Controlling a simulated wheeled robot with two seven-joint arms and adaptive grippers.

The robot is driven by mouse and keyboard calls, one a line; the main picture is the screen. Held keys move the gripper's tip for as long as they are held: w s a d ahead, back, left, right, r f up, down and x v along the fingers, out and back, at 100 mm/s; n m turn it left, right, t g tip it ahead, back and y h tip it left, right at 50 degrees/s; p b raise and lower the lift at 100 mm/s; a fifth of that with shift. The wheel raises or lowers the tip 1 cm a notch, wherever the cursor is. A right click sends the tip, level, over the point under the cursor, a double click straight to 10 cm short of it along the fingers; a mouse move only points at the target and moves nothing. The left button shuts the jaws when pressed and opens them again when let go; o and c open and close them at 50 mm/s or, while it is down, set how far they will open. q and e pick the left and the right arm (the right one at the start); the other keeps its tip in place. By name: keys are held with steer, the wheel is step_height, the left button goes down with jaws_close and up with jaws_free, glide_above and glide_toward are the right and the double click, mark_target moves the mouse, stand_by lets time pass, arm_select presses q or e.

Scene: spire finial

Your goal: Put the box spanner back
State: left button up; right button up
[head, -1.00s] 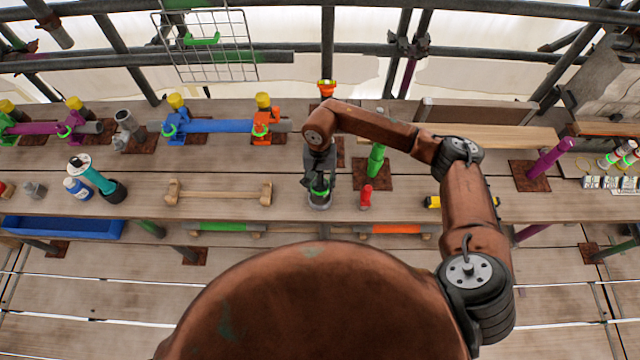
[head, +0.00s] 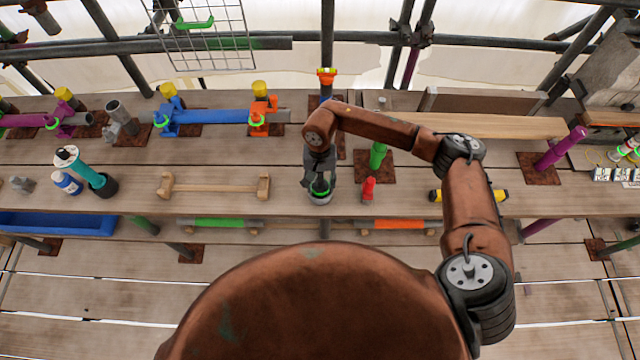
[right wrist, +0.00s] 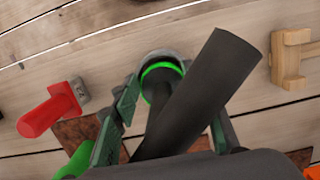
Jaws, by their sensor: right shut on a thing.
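The box spanner (right wrist: 211,82) looks like a dark grey tube in the right wrist view, slanting from bottom centre to upper right. My right gripper (right wrist: 172,118) is shut on it, with a green-faced finger on each side. Beyond the fingers a round grey holder with a bright green ring (right wrist: 161,68) stands on the boards. In the head view my right gripper (head: 319,180) points down over this holder (head: 320,198) and hides most of the spanner. My left gripper is not in view.
A red-handled tool (head: 368,189) and a green post (head: 377,156) stand close right of the gripper. A yellow-and-black torch-like thing (head: 500,195) is partly behind my arm. Clear board lies between bar and gripper.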

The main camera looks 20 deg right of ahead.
steer(key=shift+f, duration=0.1)
stand_by(0.3)
steer(key=o, duration=1.4)
steer(key=shift+o, duration=0.6)
steer(key=shift+f, duration=0.1)
steer(key=o, duration=0.5)
steer(key=shift+w+d+r+p, duration=0.15)
steer(key=shift+r+p, duration=0.2)
steer(key=shift+r, duration=1.15)
steer(key=shift+w+a+r+p, duration=0.15)
steer(key=shift+r+p, duration=0.25)
steer(key=shift+r, duration=1.15)
steer(key=shift+w+d+r+p, duration=0.1)
steer(key=shift+w+r+p, duration=0.2)
steer(key=shift+r, duration=1.2)
steer(key=shift+s, duration=0.1)
